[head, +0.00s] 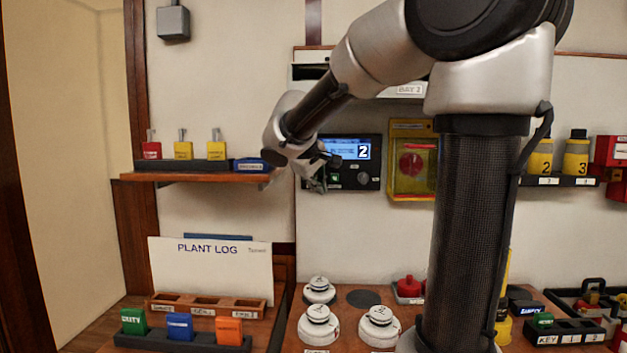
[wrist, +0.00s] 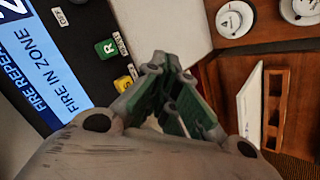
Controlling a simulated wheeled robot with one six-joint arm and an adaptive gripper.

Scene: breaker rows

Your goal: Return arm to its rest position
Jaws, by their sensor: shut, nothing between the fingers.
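My gripper (head: 318,182) is at the left end of my raised arm, just in front of the lower left part of the dark panel (head: 368,178) with the blue screen. In the wrist view my gripper (wrist: 160,62) is shut, its green-padded fingers meeting at the tips with nothing between them. The panel's blue screen (wrist: 38,62) reads "FIRE IN ZONE" there, and a green button marked R (wrist: 106,48) and a yellow button (wrist: 123,83) lie left of the fingertips. In the head view the screen shows a 2.
A wooden shelf (head: 200,177) with several padlocks is left of my gripper. A yellow-framed box (head: 411,160) is right of the panel. Below are white detectors (head: 318,325), the PLANT LOG board (head: 212,275) and coloured tags (head: 180,326). The wall area between gripper and bench looks clear.

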